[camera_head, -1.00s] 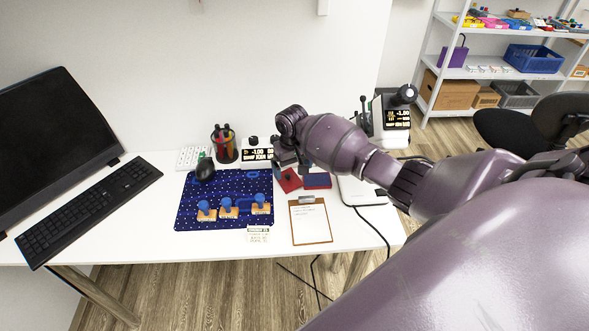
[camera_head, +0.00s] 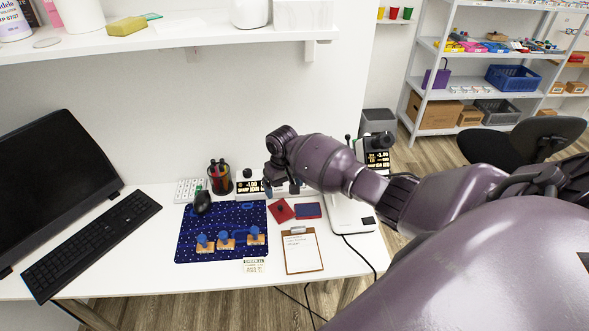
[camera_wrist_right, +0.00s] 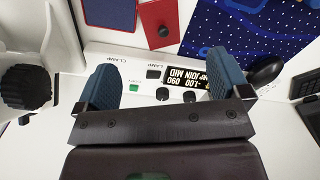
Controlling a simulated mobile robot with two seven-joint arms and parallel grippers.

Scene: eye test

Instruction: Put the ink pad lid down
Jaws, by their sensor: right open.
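The ink pad lid (camera_head: 281,213) is a red square with a dark knob on top. It lies flat on the white desk (camera_head: 345,262), between the dotted blue mat and the ink pad. The lid also shows at the top of the right wrist view (camera_wrist_right: 158,14). The ink pad (camera_head: 308,211) has a blue face and a red rim and lies just right of the lid. My right gripper (camera_head: 282,189) is open and empty above the desk, behind the lid in the picture. Its two blue fingers (camera_wrist_right: 167,85) stand wide apart in the wrist view. My left gripper is out of view.
The dotted blue mat (camera_head: 220,219) carries several wooden stamps with blue knobs. A clipboard (camera_head: 302,256) lies in front of the ink pad. A box with a lit display (camera_head: 250,187) and a pen cup (camera_head: 220,178) stand behind. A keyboard (camera_head: 90,245) is at left.

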